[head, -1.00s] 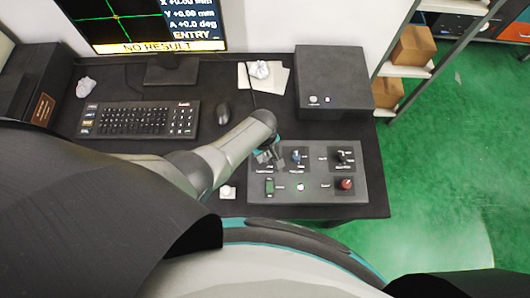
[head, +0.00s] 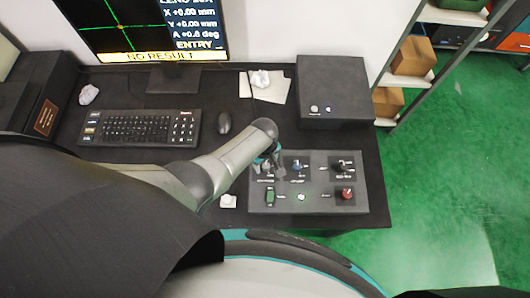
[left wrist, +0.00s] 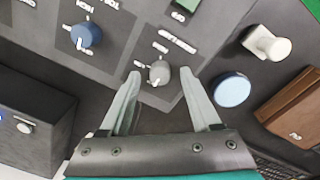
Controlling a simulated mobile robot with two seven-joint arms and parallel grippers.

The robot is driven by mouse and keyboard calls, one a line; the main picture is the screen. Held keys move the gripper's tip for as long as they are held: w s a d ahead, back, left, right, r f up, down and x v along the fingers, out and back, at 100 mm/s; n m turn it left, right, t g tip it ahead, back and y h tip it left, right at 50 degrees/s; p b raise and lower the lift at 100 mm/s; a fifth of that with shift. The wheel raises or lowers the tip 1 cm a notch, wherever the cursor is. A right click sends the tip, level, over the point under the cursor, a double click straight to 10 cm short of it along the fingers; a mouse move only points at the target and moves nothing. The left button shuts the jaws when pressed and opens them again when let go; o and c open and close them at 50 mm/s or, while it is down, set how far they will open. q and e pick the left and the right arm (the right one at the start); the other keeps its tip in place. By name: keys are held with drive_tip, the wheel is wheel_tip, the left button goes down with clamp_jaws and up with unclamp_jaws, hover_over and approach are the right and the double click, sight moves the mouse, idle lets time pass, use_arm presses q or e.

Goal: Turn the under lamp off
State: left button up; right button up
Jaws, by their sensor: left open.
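The dark control panel (head: 322,207) lies at the front right of the desk. It carries a grey knob (left wrist: 159,74), a blue knob (left wrist: 87,36), a black knob (head: 342,166), a red knob (head: 346,194), a green switch (head: 270,197) and a lit button (head: 301,197). My left gripper (left wrist: 161,72) is open, with its fingertips on either side of the grey knob in the left wrist view. I cannot tell whether they touch it. In the head view the gripper (head: 271,166) partly covers that knob. My right gripper is not in view.
A dark box (head: 335,92) with two buttons stands behind the panel. A keyboard (head: 139,128), a mouse (head: 224,122) and a monitor (head: 130,30) are to the left. A small white object (head: 228,201) lies left of the panel. A shelf (head: 405,80) stands at right.

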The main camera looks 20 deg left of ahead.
sight(265, 166)
use_arm(q)
wheel_tip(265, 166, up, 15)
drive_tip(key=p, duration=0.5)
drive_tip(key=shift+s+a+f, duration=0.15)
drive_tip(key=shift+s+a, duration=0.05)
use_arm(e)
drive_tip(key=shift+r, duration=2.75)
